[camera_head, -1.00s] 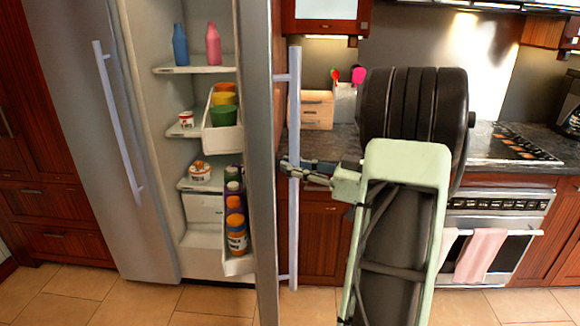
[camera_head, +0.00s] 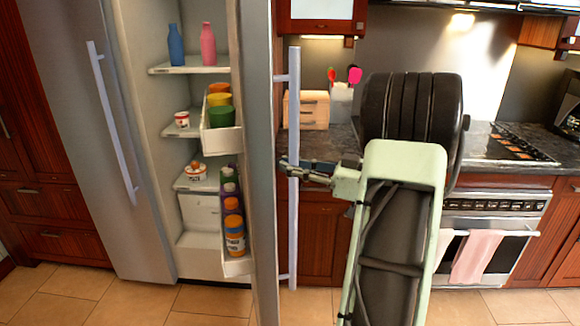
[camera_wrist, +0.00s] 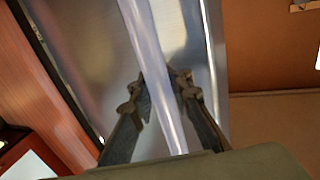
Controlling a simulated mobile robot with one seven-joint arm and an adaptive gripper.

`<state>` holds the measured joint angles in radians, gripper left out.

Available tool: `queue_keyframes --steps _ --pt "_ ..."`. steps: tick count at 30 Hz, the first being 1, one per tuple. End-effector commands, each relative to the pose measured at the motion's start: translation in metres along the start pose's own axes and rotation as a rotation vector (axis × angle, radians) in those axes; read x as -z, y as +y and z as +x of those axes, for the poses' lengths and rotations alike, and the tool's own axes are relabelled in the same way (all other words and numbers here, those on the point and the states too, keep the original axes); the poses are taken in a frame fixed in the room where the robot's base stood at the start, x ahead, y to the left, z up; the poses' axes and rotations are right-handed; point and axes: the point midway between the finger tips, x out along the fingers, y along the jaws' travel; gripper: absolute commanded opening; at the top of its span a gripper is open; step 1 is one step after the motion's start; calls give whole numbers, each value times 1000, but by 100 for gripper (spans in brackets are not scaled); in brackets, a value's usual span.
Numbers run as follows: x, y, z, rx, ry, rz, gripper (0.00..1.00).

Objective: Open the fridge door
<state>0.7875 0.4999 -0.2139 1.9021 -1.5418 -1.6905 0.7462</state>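The fridge door (camera_head: 257,130) is a tall silver panel standing open, seen nearly edge-on, with shelf bins on its inner side. Its long vertical handle (camera_head: 294,110) is on the outer face, to the right. My gripper (camera_head: 291,168) is at the handle about midway along its length, coming from the right. In the wrist view the handle (camera_wrist: 152,50) runs between the two fingers of my gripper (camera_wrist: 163,90). The fingers are close in on both sides of it and look closed on it. The exact contact is partly hidden.
The fridge interior (camera_head: 198,183) shows shelves with bottles and jars. The other silver door (camera_head: 85,150) is shut at left. A counter with a wooden box (camera_head: 306,110) and an oven with a pink towel (camera_head: 472,257) stand right. Tiled floor lies in front.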

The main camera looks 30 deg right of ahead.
Motion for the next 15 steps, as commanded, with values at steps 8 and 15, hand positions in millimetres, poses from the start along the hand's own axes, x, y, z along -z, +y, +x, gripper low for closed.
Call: queue_keyframes --steps 8,15 --pt "-4 -2 -2 5 -7 7 34" --pt "-3 -2 -3 4 -6 4 34"
